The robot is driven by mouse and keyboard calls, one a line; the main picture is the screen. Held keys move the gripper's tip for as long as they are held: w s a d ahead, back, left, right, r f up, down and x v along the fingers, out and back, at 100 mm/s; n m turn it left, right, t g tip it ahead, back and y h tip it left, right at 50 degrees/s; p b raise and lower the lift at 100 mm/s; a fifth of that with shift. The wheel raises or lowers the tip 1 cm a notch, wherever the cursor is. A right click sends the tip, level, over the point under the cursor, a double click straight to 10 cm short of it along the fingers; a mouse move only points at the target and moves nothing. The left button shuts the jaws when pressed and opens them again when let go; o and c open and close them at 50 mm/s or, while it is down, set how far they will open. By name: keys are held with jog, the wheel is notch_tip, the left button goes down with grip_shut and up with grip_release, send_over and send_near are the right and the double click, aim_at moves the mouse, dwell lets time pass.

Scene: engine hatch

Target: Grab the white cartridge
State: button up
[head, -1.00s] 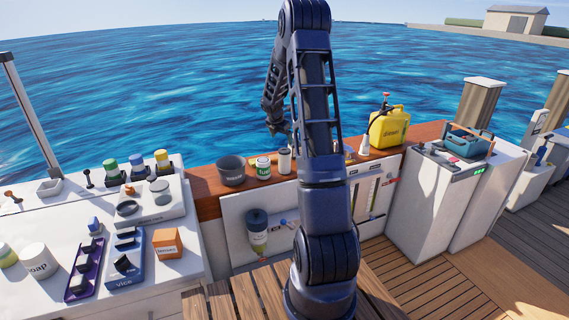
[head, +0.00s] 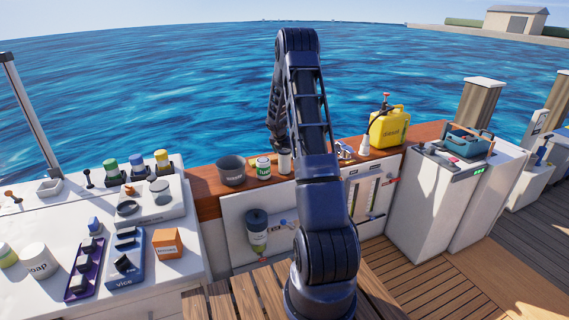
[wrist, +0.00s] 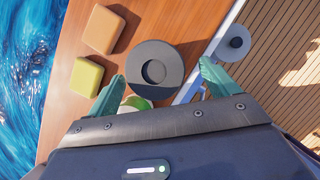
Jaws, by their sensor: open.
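The white cartridge (head: 284,164) stands upright on the wooden ledge in the head view, just right of a green-and-white can. In the wrist view a round dark top with a ring and a central hole, which looks like the cartridge's top (wrist: 166,52), lies between and slightly beyond my fingertips. My gripper (wrist: 160,70) is open and empty, with one green finger on each side of that top. In the head view my arm's end hangs over the cartridge and partly covers its upper end. I cannot tell the exact height gap.
The green-and-white can (head: 263,168) stands close left, its green top (wrist: 136,103) partly under my gripper in the wrist view. A dark mug (head: 232,171) is further left. An orange block (wrist: 104,29) and an olive block (wrist: 86,77) lie nearby. A yellow jug (head: 388,127) stands right.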

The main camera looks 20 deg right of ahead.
jog(key=x, duration=0.4)
jog(key=shift+w+f, duration=0.3)
jog(key=shift+f, duration=0.05)
jog(key=shift+c, duration=0.5)
jog(key=c, duration=1)
